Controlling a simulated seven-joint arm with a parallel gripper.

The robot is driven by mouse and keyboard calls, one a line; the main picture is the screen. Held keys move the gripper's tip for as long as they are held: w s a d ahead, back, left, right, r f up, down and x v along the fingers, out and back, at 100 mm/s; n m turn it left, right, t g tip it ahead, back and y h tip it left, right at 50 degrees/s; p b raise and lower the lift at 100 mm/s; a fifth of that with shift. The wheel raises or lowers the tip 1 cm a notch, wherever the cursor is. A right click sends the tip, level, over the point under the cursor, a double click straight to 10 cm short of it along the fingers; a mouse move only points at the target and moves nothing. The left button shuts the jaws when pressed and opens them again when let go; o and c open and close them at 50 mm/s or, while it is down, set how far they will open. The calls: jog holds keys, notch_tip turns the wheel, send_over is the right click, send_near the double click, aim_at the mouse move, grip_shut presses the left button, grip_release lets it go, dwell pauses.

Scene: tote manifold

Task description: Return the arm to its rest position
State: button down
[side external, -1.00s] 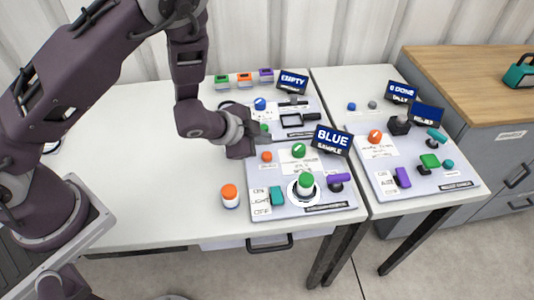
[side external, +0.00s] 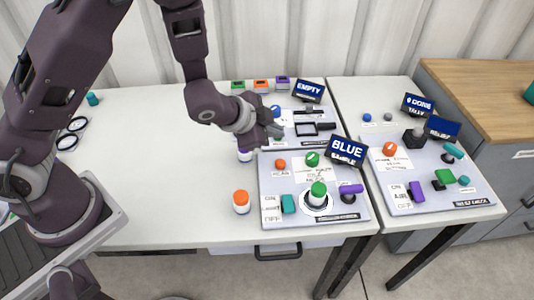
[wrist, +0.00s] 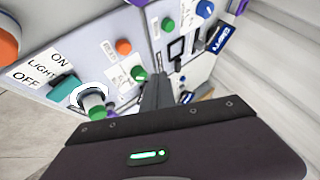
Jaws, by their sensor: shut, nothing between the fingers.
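My arm reaches in from the left over the white table (side external: 150,190). My gripper (side external: 276,131) is shut and empty, above the back left part of the near panel (side external: 335,218). In the wrist view the closed fingers (wrist: 156,92) point toward the panel with nothing between them.
Signs reading BLUE (side external: 347,150) and EMPTY (side external: 309,90) rise from the panel. A second panel (side external: 440,195) lies right. The table's left side is mostly clear.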

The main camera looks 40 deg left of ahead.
jog(key=s+a+r+n, duration=0.3)
jog(key=a+r+n, duration=0.1)
jog(key=r, duration=0.6)
jog(key=s+a+r+n+g, duration=0.1)
jog(key=s+r+n, duration=0.1)
jog(key=s, duration=0.6)
jog(key=s+a+r+n+g, duration=0.1)
jog(key=s+r+n, duration=0.1)
jog(key=s+r, duration=0.3)
jog(key=s+r+n+g+y, duration=0.1)
jog(key=s+r, duration=0.3)
jog(key=s, duration=0.8)
jog(key=shift+s+a+r+n, duration=0.2)
jog(key=shift+a+n, duration=0.2)
